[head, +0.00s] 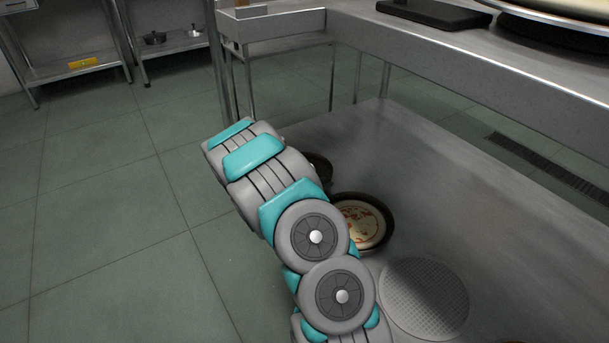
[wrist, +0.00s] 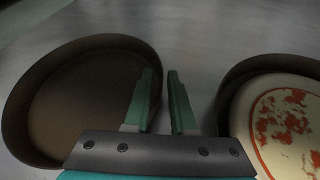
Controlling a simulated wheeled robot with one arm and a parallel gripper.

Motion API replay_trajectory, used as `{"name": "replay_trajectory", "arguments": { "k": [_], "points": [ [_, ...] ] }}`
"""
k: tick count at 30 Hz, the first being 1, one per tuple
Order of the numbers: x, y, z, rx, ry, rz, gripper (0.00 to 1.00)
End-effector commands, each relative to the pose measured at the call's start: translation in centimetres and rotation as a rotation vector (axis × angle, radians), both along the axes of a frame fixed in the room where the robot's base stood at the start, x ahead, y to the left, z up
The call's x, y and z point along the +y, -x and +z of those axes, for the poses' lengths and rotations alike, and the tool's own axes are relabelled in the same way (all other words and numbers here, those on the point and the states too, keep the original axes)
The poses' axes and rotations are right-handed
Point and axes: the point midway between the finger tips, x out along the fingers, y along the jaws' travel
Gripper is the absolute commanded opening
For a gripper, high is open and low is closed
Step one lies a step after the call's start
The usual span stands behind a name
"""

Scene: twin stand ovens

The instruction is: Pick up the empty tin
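The empty tin (wrist: 72,105) is a round, dark brown pan with a bare floor, at the left of the wrist view. In the head view only a part of its dark rim (head: 319,168) shows past my arm, on the lower steel shelf. My gripper (wrist: 163,82) has its two green fingers apart, with a narrow gap between them. The left finger overlaps the tin's right wall in the picture. I cannot tell whether it touches the wall. In the head view the fingers are hidden behind my arm.
A second tin (head: 388,238) holding a pizza (head: 361,222) stands close by, at the right of the wrist view. A round perforated screen (head: 424,298) lies in front of it. The upper steel counter (head: 470,75) overhangs the lower shelf (head: 425,165). Open tiled floor lies left.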

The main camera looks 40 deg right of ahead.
Motion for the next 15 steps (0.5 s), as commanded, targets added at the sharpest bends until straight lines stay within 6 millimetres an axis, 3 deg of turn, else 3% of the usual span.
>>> {"name": "replay_trajectory", "arguments": {
  "k": [6, 15],
  "points": [
    [0.02, 0.01, -0.03, 0.0, 0.0, 0.0, 0.0],
    [0.02, 0.04, -0.08, 0.001, -0.001, -0.001, 0.0]
  ]
}}
